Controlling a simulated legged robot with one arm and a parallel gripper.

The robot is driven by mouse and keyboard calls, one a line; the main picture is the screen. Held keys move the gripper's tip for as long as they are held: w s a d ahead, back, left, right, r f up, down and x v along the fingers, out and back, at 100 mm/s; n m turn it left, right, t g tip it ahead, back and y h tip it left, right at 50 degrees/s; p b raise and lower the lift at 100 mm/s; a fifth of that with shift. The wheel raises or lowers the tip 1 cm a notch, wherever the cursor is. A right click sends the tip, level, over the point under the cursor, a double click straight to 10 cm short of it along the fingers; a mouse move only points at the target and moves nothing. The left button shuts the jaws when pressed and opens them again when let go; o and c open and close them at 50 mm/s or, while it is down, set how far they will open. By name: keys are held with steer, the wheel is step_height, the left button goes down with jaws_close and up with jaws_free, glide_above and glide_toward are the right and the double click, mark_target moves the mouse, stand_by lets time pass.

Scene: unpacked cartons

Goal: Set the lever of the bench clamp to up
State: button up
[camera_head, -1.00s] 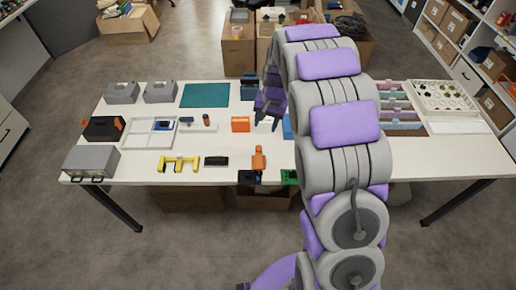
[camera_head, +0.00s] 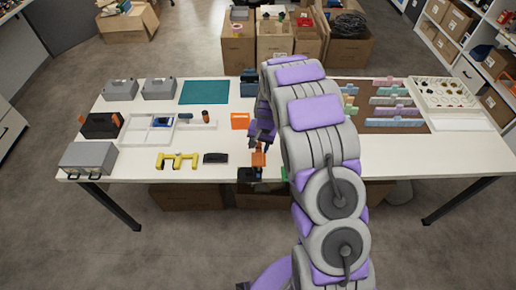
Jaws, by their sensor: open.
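The bench clamp (camera_head: 249,174) has a black body at the table's front edge, left of my arm. Its orange lever (camera_head: 258,159) shows just above the body; its exact angle is hard to tell at this size. My gripper (camera_head: 259,146), with purple and dark parts, is at the far end of the lever and overlaps its top in the picture. It is open; whether it touches the lever I cannot tell. My arm hides the table to the right of the clamp.
A yellow bracket-like piece (camera_head: 177,161) and a black block (camera_head: 215,158) lie left of the clamp. An orange box (camera_head: 240,121) stands behind it. A green item (camera_head: 284,173) shows beside my arm. The white table (camera_head: 440,160) is clear at front right.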

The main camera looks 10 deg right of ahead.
steer(key=shift+w+a+f, duration=0.1)
steer(key=shift+a+f, duration=0.05)
steer(key=shift+f, duration=0.65)
jaws_close()
